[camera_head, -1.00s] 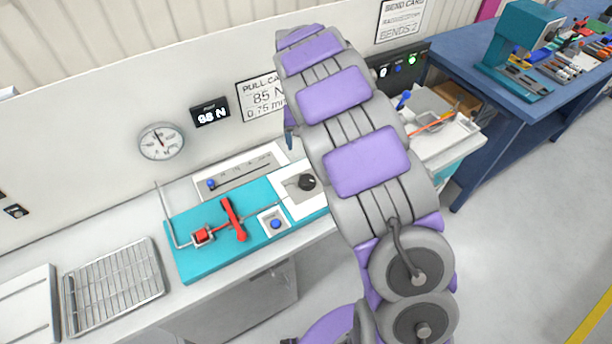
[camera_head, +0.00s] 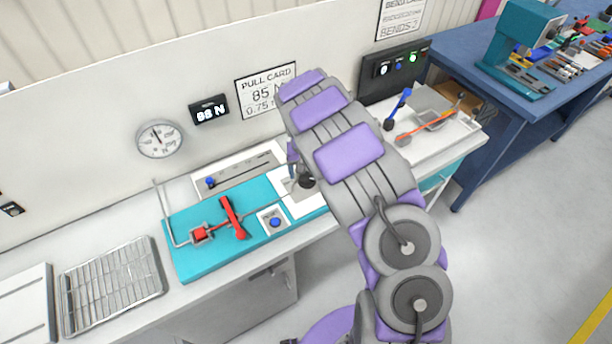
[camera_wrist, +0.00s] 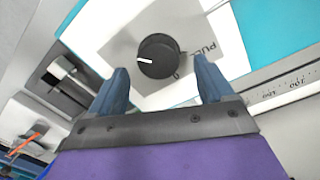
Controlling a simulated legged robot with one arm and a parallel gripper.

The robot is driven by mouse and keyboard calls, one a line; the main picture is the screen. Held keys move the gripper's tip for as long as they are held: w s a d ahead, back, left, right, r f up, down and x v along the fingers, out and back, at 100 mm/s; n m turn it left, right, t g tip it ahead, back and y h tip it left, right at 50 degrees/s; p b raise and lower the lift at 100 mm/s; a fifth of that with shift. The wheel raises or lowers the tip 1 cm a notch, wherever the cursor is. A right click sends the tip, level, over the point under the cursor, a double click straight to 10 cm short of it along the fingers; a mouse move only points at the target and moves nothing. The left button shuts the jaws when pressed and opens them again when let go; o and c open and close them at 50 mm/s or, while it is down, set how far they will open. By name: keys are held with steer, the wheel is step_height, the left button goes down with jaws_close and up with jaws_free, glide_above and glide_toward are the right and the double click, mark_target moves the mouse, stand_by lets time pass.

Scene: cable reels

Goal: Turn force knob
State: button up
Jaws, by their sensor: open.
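The force knob (camera_wrist: 158,57) is a round black knob with a white pointer line, on a grey and white plate with "PULL" lettering partly visible. In the wrist view my gripper (camera_wrist: 163,82) is open, with one blue finger on each side just short of the knob; I cannot tell whether either touches it. In the head view the knob (camera_head: 306,181) shows at the right end of the teal fixture, partly hidden by my arm. A black display (camera_head: 209,110) on the wall shows a value in N that looks like 88. A card (camera_head: 266,91) reads PULL CARD, 85 N.
The teal fixture (camera_head: 190,265) carries a red clamp (camera_head: 232,217) and a blue button (camera_head: 275,222). A round dial gauge (camera_head: 159,138) hangs on the wall. A slide scale (camera_head: 240,172) lies behind the fixture. A wire rack (camera_head: 112,283) sits at the left.

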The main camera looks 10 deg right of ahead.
mark_target(307, 180)
steer(key=shift+d+f, duration=0.1)
steer(key=shift+f, duration=1.35)
steer(key=c, duration=1)
